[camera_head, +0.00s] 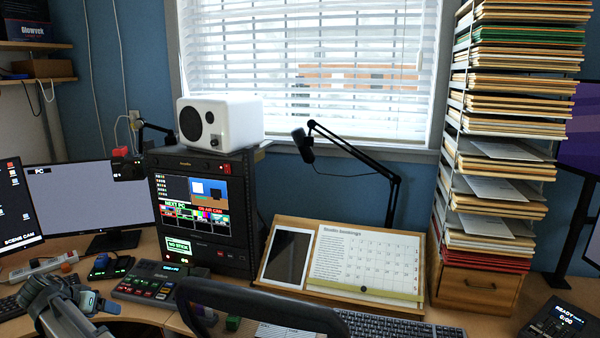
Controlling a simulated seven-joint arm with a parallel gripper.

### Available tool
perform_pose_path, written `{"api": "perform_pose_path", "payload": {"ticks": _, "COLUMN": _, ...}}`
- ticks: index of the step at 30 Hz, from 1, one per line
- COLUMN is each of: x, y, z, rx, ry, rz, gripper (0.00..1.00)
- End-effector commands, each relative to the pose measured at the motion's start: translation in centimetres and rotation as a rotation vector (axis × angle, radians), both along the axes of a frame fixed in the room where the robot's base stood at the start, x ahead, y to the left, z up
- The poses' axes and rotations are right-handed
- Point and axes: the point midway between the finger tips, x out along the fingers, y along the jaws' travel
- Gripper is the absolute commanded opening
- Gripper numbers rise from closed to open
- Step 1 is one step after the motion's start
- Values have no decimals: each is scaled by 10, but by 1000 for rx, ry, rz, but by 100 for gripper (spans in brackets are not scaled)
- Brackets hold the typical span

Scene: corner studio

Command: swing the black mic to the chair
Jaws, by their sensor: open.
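The black mic (303,146) hangs at the left end of a black jointed boom arm (358,154), in front of the window and above the slanted stand. The boom's lower part drops behind the stand. A chair with a black curved backrest (262,303) is at the bottom middle; only its top shows. My gripper (38,290) is at the lower left, open, over the desk's front left, far from the mic and touching neither it nor the chair. Its fingertips are hard to make out.
A black monitor rack (200,210) with a white speaker (219,121) on it stands left of the boom. A slanted wooden stand (420,245) holds a tablet and calendar. A tall paper rack (483,240) stands at the right. A switcher panel (157,283) lies near my gripper.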

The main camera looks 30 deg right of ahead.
Motion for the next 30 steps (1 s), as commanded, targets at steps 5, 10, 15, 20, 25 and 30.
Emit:
{"api": "perform_pose_path", "payload": {"ticks": 5, "x": 7, "y": 20, "z": 44, "rx": 17, "ry": -66, "rz": -18, "gripper": 80}}
{"api": "perform_pose_path", "payload": {"ticks": 10, "x": 12, "y": 28, "z": 79, "rx": 30, "ry": -122, "rz": -39, "gripper": 80}}
{"api": "perform_pose_path", "payload": {"ticks": 15, "x": 28, "y": 7, "z": 112, "rx": 35, "ry": -191, "rz": -81, "gripper": 80}}
{"api": "perform_pose_path", "payload": {"ticks": 20, "x": 43, "y": -31, "z": 118, "rx": 25, "ry": -226, "rz": -111, "gripper": 80}}
{"api": "perform_pose_path", "payload": {"ticks": 25, "x": 59, "y": -81, "z": 120, "rx": 8, "ry": -260, "rz": -145, "gripper": 80}}
{"api": "perform_pose_path", "payload": {"ticks": 30, "x": 77, "y": -156, "z": 124, "rx": -22, "ry": -306, "rz": -192, "gripper": 80}}
